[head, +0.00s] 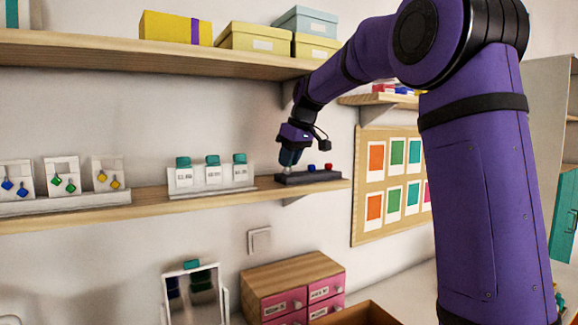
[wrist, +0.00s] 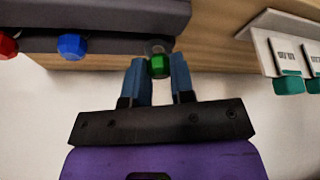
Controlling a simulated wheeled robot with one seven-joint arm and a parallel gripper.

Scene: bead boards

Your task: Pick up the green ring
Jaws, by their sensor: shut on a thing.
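The green ring (wrist: 158,65) shows in the wrist view as a faceted green stone with a bit of grey band behind it. It is at the end of a dark grey ring holder (wrist: 110,14). My gripper (wrist: 160,72) is shut on the green ring, one blue finger on each side of the stone. In the head view my gripper (head: 289,160) is at the left end of the holder (head: 318,178) on the lower shelf, and the green ring is hidden there. I cannot tell whether the ring still touches the holder.
A blue ring (wrist: 72,46) and a red ring (wrist: 6,45) sit on the same holder. The upper shelf (head: 150,55) with boxes hangs above. A pinboard (head: 362,200) is at the right.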

